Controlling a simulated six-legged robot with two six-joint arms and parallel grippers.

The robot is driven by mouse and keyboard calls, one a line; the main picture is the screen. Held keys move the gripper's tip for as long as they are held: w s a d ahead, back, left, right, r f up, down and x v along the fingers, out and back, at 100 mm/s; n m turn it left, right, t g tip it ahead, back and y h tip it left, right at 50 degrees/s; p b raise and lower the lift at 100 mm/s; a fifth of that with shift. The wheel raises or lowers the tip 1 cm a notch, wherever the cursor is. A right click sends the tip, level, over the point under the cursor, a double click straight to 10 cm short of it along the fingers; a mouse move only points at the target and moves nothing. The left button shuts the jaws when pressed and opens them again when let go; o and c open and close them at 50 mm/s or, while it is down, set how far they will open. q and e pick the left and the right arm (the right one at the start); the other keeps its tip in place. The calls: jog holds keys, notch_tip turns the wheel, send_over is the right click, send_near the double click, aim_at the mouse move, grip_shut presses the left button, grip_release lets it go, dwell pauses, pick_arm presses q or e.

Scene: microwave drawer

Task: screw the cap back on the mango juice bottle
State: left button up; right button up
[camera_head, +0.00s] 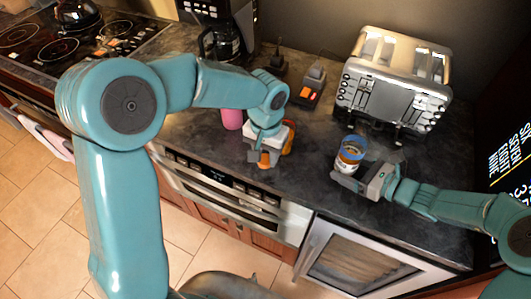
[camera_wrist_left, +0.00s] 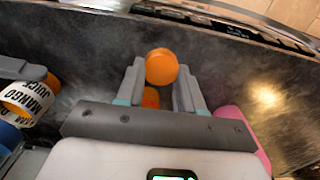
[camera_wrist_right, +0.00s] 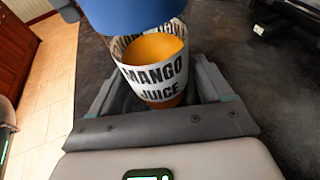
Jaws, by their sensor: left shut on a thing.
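The label is readable in the right wrist view (camera_wrist_right: 152,76). My left gripper (camera_wrist_left: 161,78) is shut on a round orange piece, seemingly the cap (camera_wrist_left: 161,67), above the counter to the left of the bottle. Another orange patch shows lower between its fingers; I cannot tell whether it belongs to the same piece.
A pink object (camera_head: 232,118) is close to the left of my left gripper. A toaster (camera_head: 396,85) stands behind the bottle. A coffee maker (camera_head: 222,35) and a dark device with an orange part (camera_head: 310,83) are at the back. Bare counter (camera_head: 318,137) separates the grippers.

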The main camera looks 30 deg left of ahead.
pick_arm(q)
jog(key=shift+a, duration=0.1)
pick_arm(e)
jog(key=shift+o, duration=0.6)
jog(key=v, duration=1.2)
jog(key=shift+s, duration=0.1)
jog(key=shift+a, duration=0.1)
pick_arm(q)
jog(key=shift+s, duration=0.15)
pick_arm(e)
jog(key=shift+s, duration=0.1)
